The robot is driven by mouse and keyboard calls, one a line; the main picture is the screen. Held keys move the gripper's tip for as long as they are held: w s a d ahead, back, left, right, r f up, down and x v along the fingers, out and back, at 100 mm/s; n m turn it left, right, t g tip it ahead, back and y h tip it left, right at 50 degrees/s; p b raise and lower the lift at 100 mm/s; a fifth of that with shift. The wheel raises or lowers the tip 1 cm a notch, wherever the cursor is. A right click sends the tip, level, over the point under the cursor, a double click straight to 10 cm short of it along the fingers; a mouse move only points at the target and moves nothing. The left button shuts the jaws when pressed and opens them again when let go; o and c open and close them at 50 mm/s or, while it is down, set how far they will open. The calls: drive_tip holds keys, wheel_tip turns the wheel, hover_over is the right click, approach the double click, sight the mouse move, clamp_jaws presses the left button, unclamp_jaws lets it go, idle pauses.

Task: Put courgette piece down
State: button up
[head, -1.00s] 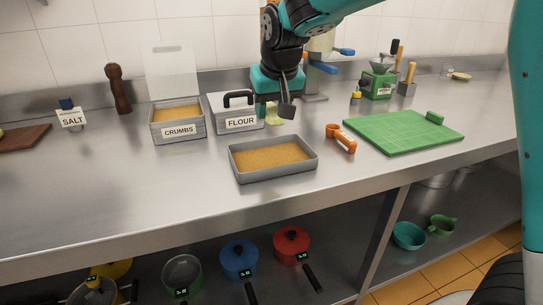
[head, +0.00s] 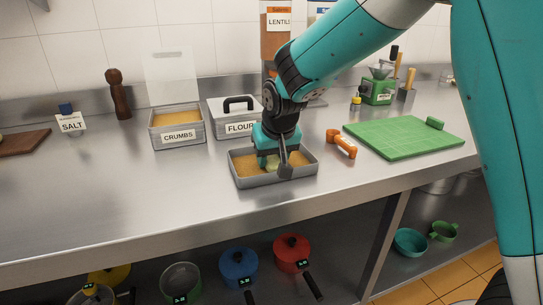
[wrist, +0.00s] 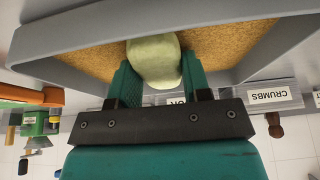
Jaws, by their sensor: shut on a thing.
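The courgette piece (wrist: 154,60) is pale green and sits between the two fingers of my gripper (wrist: 158,82) in the wrist view. My gripper is shut on it. In the head view my gripper (head: 273,163) is down inside the grey tray (head: 275,180), which holds a layer of golden crumbs (head: 243,165).
Behind the tray stand the CRUMBS container (head: 177,131) and the lidded FLOUR box (head: 237,122). An orange tool (head: 341,144) and a green cutting board (head: 403,138) lie to the right. The counter left of the tray is clear.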

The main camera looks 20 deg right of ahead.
drive_tip(key=o, duration=0.9)
drive_tip(key=shift+f, duration=0.1)
drive_tip(key=shift+o, duration=0.2)
